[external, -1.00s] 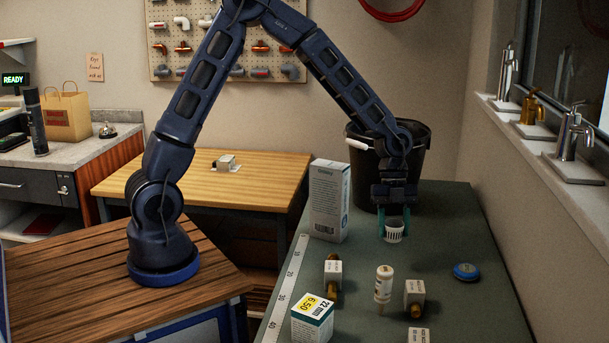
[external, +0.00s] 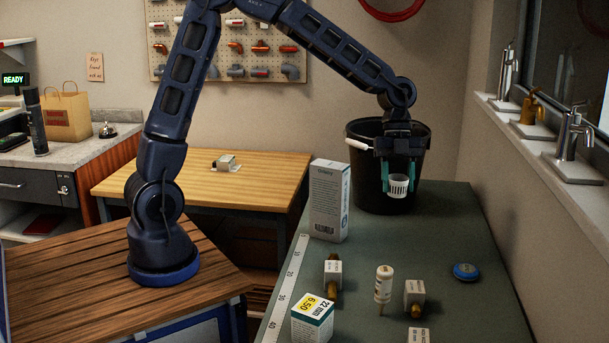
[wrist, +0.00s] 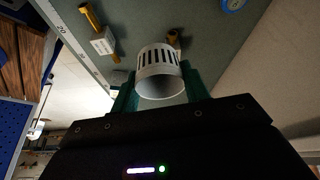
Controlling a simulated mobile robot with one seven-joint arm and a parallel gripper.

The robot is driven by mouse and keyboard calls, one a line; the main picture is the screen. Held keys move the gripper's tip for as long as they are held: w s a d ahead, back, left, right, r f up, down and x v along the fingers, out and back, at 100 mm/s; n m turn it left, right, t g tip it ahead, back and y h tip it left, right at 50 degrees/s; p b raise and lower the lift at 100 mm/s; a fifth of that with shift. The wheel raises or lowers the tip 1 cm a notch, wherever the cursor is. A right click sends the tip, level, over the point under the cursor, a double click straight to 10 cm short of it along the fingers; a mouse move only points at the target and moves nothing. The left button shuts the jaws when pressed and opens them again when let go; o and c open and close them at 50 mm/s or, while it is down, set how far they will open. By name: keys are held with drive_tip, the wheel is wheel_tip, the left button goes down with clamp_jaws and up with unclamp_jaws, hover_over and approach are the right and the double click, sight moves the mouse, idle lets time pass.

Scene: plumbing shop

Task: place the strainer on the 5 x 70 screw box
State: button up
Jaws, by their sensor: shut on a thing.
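The strainer (external: 398,187) is a small white slotted cup. My gripper (external: 398,186) is shut on it, a teal finger on each side, and holds it up above the far end of the green bench, in front of the black bucket. In the wrist view the strainer (wrist: 158,70) sits between the fingers, with its slotted end pointing away from the camera. I cannot read "5 x 70" on any box. A tall white box (external: 328,203) stands at the bench's left edge, and a smaller box (external: 312,320) marked 22 mm stands at the front left.
The green bench (external: 445,240) also holds brass fittings with white tags (external: 333,274), a white bottle-like item (external: 383,285) and a blue round tin (external: 466,271). The black bucket (external: 370,170) is behind the strainer. Taps (external: 570,140) line the right ledge.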

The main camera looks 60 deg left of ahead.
wheel_tip(320, 180, up, 10)
drive_tip(key=f, duration=0.1)
drive_tip(key=w+a+r+n+t, duration=0.1)
drive_tip(key=w+a+n, duration=0.1)
drive_tip(key=w+a, duration=0.9)
drive_tip(key=w+a+r+n+t, duration=0.1)
drive_tip(key=w+a+r+n, duration=0.15)
drive_tip(key=w+a, duration=0.85)
drive_tip(key=w+a+n+t, duration=0.2)
drive_tip(key=a+n, duration=0.4)
drive_tip(key=a, duration=3.6)
drive_tip(key=n+t, duration=0.2)
drive_tip(key=n, duration=0.3)
hover_over(229, 158)
drive_tip(key=s+a, duration=0.1)
drive_tip(key=a, duration=0.1)
wheel_tip(229, 158, down, 3)
drive_tip(key=shift+y, duration=0.3)
drive_tip(key=f, duration=3.1)
drive_tip(key=shift+d+f, duration=0.25)
drive_tip(key=shift+d, duration=0.15)
drive_tip(key=shift+f, duration=0.15)
